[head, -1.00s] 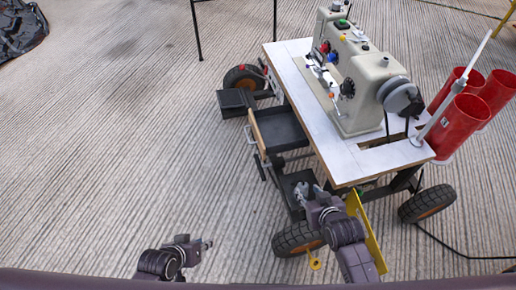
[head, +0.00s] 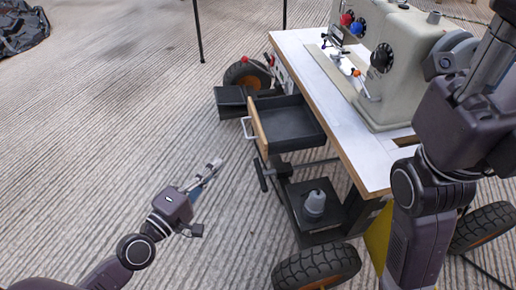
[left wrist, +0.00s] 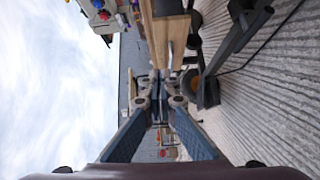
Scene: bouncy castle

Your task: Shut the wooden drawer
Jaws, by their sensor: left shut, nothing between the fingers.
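The drawer is pulled out from under the sewing table's left side. It has a light wooden front (head: 258,127), a pale metal handle (head: 248,129) and a dark open tray (head: 292,124). In the left wrist view the wooden front (left wrist: 171,28) is ahead, beyond the fingertips. My left gripper (head: 217,164) is shut and empty, in front and to the left of the drawer, apart from it. Its closed fingers show in the left wrist view (left wrist: 159,82). My right arm rises at the right of the head view, and its fingertips are not seen.
The white-topped sewing table (head: 340,115) carries a sewing machine (head: 400,70) and stands on a wheeled frame with a black tyre (head: 316,268). A lower shelf holds a grey object (head: 314,203). The ribbed floor (head: 110,130) at left is clear.

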